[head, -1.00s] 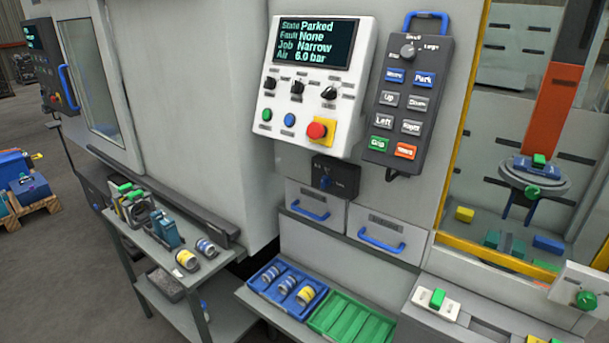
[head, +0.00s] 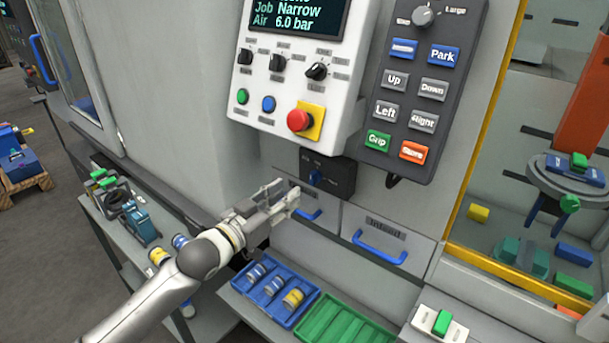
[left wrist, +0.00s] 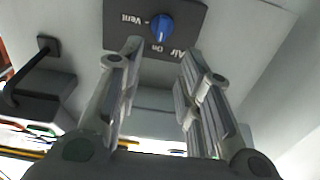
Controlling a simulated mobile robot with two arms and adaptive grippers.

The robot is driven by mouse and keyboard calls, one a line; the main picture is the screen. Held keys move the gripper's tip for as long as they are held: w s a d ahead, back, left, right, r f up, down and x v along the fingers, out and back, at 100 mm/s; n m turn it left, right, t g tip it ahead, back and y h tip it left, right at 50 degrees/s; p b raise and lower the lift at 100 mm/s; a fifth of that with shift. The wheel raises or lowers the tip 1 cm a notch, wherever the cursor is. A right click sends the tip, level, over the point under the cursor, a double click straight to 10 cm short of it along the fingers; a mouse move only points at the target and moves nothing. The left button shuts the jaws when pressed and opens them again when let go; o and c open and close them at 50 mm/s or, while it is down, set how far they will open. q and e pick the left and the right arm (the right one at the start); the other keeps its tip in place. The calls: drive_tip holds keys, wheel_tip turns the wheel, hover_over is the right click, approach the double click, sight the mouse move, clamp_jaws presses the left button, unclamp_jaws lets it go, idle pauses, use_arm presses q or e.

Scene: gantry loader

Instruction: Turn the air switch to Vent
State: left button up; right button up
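The air switch is a black box (head: 342,180) with a blue knob (head: 315,178) below the white control panel. In the left wrist view the blue knob (left wrist: 161,27) sits on the black plate (left wrist: 118,38), with labels Vent, On and Air, seen upside down. The knob's handle lies in line with On. My left gripper (head: 289,194) is just left of and below the switch in the head view. In the left wrist view its two fingers (left wrist: 161,58) are apart, with nothing between them and the knob ahead, not touched. My right gripper is out of view.
The white panel (head: 345,110) with a red stop button (head: 299,120) hangs above; its display reads Air 6.0 bar. A grey pendant (head: 424,85) is at right. Drawers with blue handles (head: 380,249) and a blue tray (head: 245,289) lie below.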

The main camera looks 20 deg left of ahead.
sight(311, 176)
use_arm(q)
drive_tip(key=p+x, duration=0.1)
drive_tip(key=x, duration=0.6)
drive_tip(key=shift+w, duration=0.3)
drive_tip(key=shift+p+x, duration=0.4)
drive_tip(key=shift+x, duration=0.45)
drive_tip(key=shift+f, duration=0.15)
drive_tip(key=shift+s, duration=0.1)
clamp_jaws()
